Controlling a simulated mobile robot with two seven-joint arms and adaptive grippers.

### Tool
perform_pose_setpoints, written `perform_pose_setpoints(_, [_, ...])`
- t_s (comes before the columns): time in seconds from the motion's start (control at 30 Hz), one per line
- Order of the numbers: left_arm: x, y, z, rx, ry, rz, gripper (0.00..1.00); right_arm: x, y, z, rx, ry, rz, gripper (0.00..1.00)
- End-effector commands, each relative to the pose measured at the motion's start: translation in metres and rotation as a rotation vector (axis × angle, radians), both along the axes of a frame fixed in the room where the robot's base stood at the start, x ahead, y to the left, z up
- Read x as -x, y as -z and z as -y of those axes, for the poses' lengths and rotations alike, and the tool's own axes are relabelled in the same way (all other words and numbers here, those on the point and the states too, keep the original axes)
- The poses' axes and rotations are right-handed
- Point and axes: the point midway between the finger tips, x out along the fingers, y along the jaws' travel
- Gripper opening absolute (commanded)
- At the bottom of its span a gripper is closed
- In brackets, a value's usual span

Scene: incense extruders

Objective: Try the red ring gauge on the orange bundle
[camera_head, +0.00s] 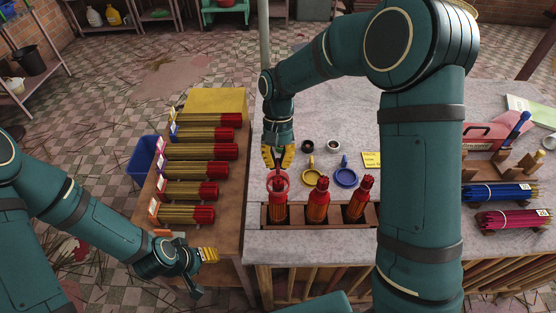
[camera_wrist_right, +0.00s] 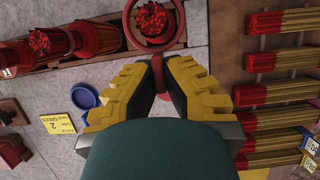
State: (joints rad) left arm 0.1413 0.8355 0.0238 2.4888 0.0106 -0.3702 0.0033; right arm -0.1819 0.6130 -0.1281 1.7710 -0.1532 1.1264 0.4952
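My right gripper (camera_head: 278,160) is shut on the handle of the red ring gauge (camera_head: 270,182); the wrist view shows the fingertips (camera_wrist_right: 160,85) closed on the handle below the ring (camera_wrist_right: 129,27). The ring appears around the red tips of the leftmost of three upright red-orange bundles (camera_head: 279,211) in a wooden rack (camera_head: 341,217). In the wrist view the tips (camera_wrist_right: 155,20) show inside the ring. I cannot tell how far down it sits. The other two bundles (camera_head: 317,205) (camera_head: 356,203) stand to its right. My left gripper (camera_head: 208,255) is low at the left, its fingers unclear.
A yellow ring gauge (camera_head: 313,178) and a blue ring gauge (camera_head: 346,178) lie behind the rack, near a yellow card (camera_head: 371,159). Several red-tipped bundles (camera_head: 200,152) lie on the left table. Blue (camera_head: 500,193) and magenta (camera_head: 513,219) bundles lie at right.

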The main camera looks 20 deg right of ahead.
Motion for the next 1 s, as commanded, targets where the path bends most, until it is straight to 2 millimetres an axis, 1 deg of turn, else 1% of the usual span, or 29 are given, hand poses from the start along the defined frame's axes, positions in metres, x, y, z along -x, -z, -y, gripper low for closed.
perform_pose_setpoints(0.1, [0.000,0.003,0.001,-0.004,0.000,-0.002,0.47,0.000,0.000,0.000,0.000,0.000,0.000,0.00])
perform_pose_setpoints(1.0, [-0.001,0.016,0.002,-0.006,0.000,-0.001,0.47,0.000,0.021,0.000,0.000,0.000,-0.001,0.00])
